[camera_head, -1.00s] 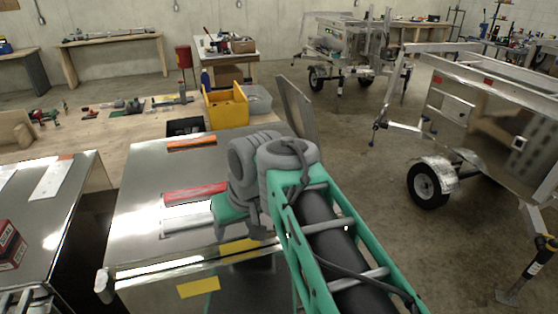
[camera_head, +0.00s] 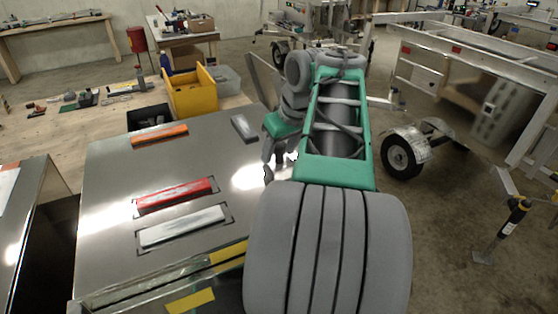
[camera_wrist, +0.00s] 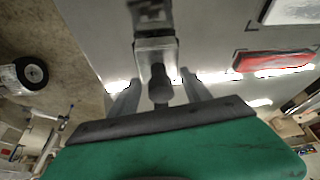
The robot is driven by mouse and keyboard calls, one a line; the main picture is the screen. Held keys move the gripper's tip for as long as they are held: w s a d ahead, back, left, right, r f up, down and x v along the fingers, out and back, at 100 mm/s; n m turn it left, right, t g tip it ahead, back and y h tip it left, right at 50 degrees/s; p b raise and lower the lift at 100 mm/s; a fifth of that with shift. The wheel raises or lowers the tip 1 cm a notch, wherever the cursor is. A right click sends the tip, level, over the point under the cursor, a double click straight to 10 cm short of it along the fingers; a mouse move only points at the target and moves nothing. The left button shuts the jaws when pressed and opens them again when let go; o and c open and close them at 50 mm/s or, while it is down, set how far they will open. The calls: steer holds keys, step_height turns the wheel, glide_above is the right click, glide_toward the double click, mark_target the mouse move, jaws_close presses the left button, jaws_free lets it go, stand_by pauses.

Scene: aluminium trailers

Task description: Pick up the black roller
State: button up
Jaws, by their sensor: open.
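A dark grey bar-shaped piece (camera_head: 243,128), the likeliest black roller, lies on the shiny metal top (camera_head: 110,190), right of an orange piece (camera_head: 159,135). My gripper (camera_head: 275,163) is low over the metal top, right of and nearer than this piece, apart from it. The arm hides part of the top there. In the wrist view, my gripper (camera_wrist: 160,92) shows open fingers. A dark marked strip at the top edge is cut off, and I cannot tell what it is. Nothing is clearly held.
A red piece (camera_head: 175,194) and a white piece (camera_head: 182,226) lie in outlined places on the metal top. A yellow bin (camera_head: 192,92) and clear bin (camera_head: 222,79) stand behind. A trailer wheel (camera_head: 401,156) is at the right, over open floor.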

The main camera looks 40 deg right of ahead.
jaws_close()
stand_by(0.6)
